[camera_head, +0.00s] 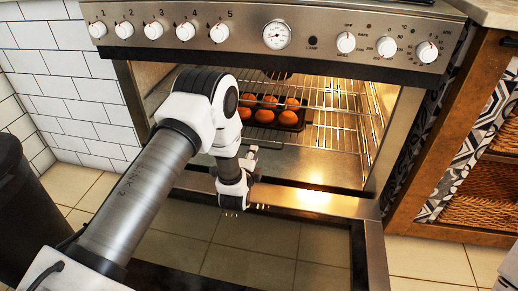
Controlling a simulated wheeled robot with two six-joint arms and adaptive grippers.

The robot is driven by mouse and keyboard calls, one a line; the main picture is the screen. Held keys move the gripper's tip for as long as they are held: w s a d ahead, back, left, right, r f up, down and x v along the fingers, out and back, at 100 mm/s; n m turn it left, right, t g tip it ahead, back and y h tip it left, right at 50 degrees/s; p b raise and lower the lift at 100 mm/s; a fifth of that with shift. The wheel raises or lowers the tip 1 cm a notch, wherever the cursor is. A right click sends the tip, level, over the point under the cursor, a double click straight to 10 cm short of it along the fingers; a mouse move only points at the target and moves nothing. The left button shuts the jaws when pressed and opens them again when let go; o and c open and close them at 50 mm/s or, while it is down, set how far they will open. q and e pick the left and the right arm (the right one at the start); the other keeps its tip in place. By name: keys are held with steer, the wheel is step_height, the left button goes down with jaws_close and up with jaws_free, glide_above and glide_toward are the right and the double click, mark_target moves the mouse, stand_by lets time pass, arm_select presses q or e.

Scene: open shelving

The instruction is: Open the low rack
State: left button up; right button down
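The oven cavity is open and lit, with its door (371,252) folded down in front. An upper wire rack (335,91) and a low wire rack (335,133) show inside. The low rack seems to lie inside the cavity, its left part hidden by my arm. My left gripper (246,182) is in front of the oven opening, above the door's inner edge and left of the visible low rack. Its fingers are small and partly hidden, so I cannot tell whether they are open or whether they touch a rack. My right gripper is not in view.
A dark tray of several orange-brown baked items (270,112) sits inside the oven. A control panel with knobs (276,35) runs above. A dark bin (30,215) stands left, and a wooden cabinet with baskets (480,212) stands right.

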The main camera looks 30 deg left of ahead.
arm_select(q)
steer(key=b+x, duration=0.3)
steer(key=x, duration=0.3)
steer(key=shift+w, duration=0.35)
steer(key=shift+r, duration=0.1)
jaws_close()
